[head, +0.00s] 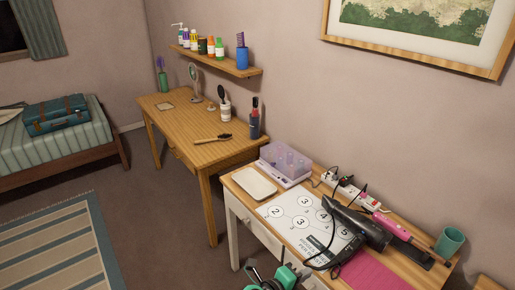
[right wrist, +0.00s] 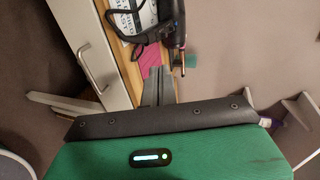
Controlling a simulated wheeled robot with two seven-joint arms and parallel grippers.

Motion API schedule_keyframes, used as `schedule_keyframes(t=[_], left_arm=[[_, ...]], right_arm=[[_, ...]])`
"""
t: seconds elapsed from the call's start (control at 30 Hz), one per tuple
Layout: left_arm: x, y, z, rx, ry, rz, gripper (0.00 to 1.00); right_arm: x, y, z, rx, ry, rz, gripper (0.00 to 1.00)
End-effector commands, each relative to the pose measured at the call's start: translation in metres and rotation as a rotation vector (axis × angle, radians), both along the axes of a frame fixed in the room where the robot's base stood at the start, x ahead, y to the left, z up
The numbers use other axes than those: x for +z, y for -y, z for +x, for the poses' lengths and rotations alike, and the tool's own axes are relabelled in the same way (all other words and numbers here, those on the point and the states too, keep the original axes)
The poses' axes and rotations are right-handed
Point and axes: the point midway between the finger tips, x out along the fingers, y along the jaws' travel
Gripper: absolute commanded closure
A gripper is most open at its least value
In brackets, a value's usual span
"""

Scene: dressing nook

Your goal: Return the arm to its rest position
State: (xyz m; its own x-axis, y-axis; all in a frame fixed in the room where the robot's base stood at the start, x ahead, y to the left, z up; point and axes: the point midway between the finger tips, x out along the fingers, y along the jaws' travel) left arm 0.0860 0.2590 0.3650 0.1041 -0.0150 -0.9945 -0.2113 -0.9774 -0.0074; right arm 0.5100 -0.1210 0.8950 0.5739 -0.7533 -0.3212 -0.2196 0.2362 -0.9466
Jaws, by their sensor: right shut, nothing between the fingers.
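My right gripper (head: 268,279) shows at the bottom edge of the head view, in front of the white-fronted table (head: 236,215). Its green and black parts are partly cut off by the frame. In the right wrist view, the green wrist housing fills the bottom and the grey fingers (right wrist: 159,86) are together and empty. A black hair dryer (head: 360,228) lies on the table, apart from the gripper. My left gripper is not in view.
The table also holds a numbered sheet (head: 300,222), a white tray (head: 254,182), a pink mat (head: 372,272), a power strip (head: 352,191) and a teal cup (head: 449,242). A wooden desk (head: 190,128) stands behind it. Open floor (head: 165,235) lies to the left.

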Motion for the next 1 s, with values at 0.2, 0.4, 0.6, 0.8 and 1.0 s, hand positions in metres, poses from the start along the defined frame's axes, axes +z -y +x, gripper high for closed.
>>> schedule_keyframes(t=[0.2, 0.4, 0.6, 0.8, 1.0], left_arm=[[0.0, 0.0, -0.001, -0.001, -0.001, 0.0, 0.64], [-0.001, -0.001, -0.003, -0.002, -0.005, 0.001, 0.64], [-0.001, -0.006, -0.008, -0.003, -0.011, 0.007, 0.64], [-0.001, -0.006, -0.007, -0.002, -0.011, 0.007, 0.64], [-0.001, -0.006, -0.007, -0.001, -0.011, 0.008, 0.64]], right_arm=[[-0.018, 0.01, 0.011, 0.081, 0.027, -0.157, 1.0], [-0.045, 0.015, 0.02, 0.219, 0.029, -0.351, 1.0], [-0.113, 0.009, 0.02, 0.509, -0.048, -0.623, 1.0], [-0.246, 0.0, -0.025, 0.987, -0.294, -0.876, 1.0], [-0.369, 0.013, -0.114, 1.395, -0.595, -0.959, 1.0]])
